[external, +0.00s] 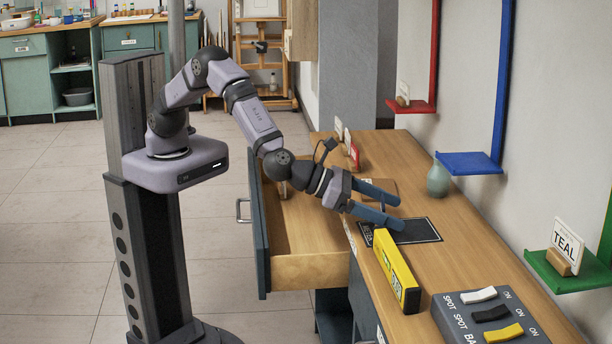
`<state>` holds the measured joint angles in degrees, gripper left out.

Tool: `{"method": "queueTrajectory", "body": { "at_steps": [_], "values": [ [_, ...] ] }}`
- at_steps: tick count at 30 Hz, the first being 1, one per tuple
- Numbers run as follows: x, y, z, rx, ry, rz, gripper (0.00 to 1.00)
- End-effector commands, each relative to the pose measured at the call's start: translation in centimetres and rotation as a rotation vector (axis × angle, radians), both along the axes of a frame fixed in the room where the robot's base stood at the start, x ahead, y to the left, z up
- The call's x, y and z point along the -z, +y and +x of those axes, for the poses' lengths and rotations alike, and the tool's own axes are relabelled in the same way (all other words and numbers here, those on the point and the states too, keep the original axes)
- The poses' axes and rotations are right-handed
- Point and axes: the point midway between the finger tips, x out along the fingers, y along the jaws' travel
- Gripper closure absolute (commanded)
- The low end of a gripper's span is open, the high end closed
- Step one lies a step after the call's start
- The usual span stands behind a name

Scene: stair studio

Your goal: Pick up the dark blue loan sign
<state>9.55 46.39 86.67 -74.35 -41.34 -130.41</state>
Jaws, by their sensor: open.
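I cannot pick out a dark blue loan sign for certain in the external view. My gripper (401,212) is open, its two blue-grey fingers reaching right, low over the wooden counter. It is above or beside a black mat (418,232) with pale lettering on its left edge, too small to read. I see nothing clearly held between the fingers. At the counter's far end stand small signs, one of them red (354,157) and one pale (339,128). A brown wooden piece (383,185) is partly hidden behind the upper finger.
A yellow box (396,270) stands near the mat, with a switch panel (490,318) in front. A grey-green vase (438,180) stands behind. An open drawer (310,268) juts left. Red (410,106), blue (469,163) and green (575,280) shelves line the wall; the green holds a TEAL card (567,246).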

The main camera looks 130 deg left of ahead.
Motion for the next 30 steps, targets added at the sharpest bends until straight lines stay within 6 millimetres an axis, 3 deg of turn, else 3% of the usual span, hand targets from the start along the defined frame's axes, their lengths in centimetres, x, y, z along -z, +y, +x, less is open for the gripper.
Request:
{"method": "queueTrajectory", "body": {
  "at_steps": [7, 16, 17, 22, 30],
  "values": [
    [0.9, 1.2, 1.8, 0.000, 0.001, -0.001, 0.16],
    [1.1, 1.3, 2.0, 0.002, 0.000, -0.001, 0.16],
    [1.1, 1.3, 2.0, 0.002, 0.000, -0.001, 0.18],
    [1.1, 1.3, 2.0, 0.002, 0.000, -0.001, 0.59],
    [1.0, 1.3, 2.0, 0.002, 0.000, -0.001, 0.59]
  ]
}}
